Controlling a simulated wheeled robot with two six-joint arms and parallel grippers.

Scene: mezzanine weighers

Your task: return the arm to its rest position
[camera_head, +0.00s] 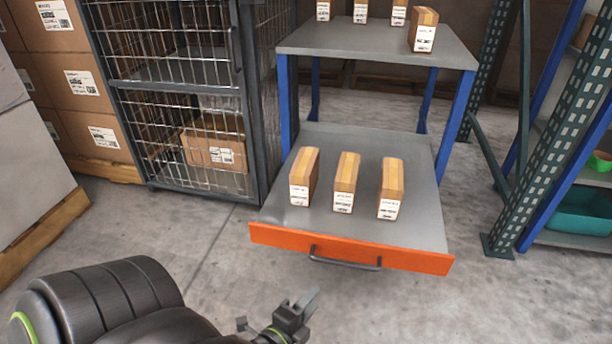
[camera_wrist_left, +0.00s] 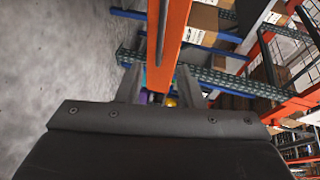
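My left arm comes in at the lower left of the head view. Its gripper (camera_head: 280,310) is in front of the orange drawer front, below and left of the drawer handle (camera_head: 345,260). In the left wrist view the two fingers (camera_wrist_left: 158,86) stand apart with nothing held between them. The orange drawer front (camera_wrist_left: 175,40) shows beyond the fingertips, with the dark handle on it. My right gripper is in neither view.
The pulled-out drawer (camera_head: 270,218) holds three upright boxes (camera_head: 347,182). Several boxes stand on the tabletop (camera_head: 350,42) above. A wire cage (camera_head: 185,90) stands left, a dark green rack post (camera_head: 550,150) right. Bare floor surrounds the gripper.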

